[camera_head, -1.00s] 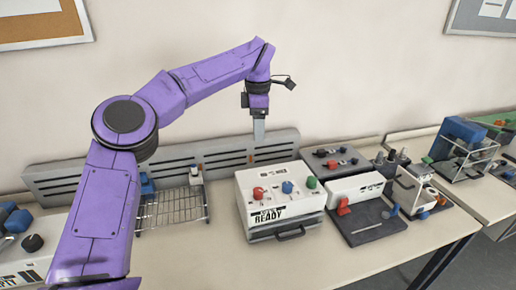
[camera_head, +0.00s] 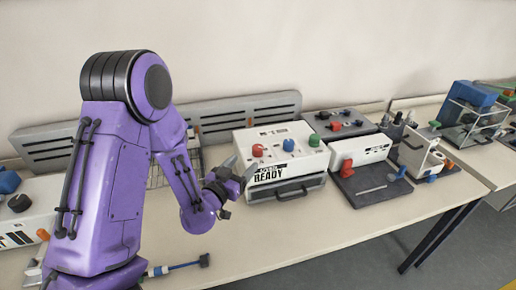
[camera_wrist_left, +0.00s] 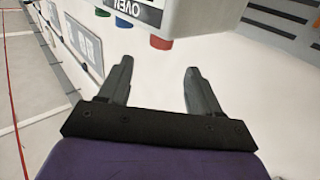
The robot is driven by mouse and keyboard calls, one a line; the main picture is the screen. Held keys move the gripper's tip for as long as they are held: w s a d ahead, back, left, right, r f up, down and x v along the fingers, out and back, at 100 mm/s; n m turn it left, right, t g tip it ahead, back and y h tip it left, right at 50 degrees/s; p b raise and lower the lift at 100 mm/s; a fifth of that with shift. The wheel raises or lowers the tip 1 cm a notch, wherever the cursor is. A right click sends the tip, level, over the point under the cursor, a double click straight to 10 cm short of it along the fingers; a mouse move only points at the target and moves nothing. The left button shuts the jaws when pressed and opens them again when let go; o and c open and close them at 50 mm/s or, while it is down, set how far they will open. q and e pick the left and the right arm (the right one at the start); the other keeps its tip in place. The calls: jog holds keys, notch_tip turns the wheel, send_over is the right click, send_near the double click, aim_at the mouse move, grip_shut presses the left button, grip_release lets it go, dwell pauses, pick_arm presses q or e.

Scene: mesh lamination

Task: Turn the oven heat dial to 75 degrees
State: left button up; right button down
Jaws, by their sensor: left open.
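The oven (camera_head: 290,168) is a white box marked OVEN READY on the bench, with a dark handle low on its front. A red dial (camera_head: 257,150), a blue dial (camera_head: 288,145) and a green dial (camera_head: 314,140) stand on its sloped top; I cannot read which is heat or any setting. My left gripper (camera_head: 242,168) is open and empty at the oven's left front corner, near the red dial. In the left wrist view the open fingers (camera_wrist_left: 159,66) point toward the red dial (camera_wrist_left: 160,42), apart from it, with the OVEN label upside down.
A wire rack (camera_head: 160,170) stands partly hidden behind my left arm. A white device on a dark base (camera_head: 368,186) and a dark control box (camera_head: 340,124) stand right of the oven. A blue-handled tool (camera_head: 180,267) lies near the front edge. Bench in front of the oven is clear.

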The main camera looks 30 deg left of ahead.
aim_at(255, 150)
pick_arm(q)
jog(key=w+p, duration=0.1)
jog(key=w, duration=0.2)
jog(key=w+p, duration=0.1)
jog(key=w, duration=0.2)
jog(key=w+a+p, duration=0.1)
jog(key=w, duration=0.2)
jog(key=shift+w, duration=0.65)
jog(key=c, duration=0.9)
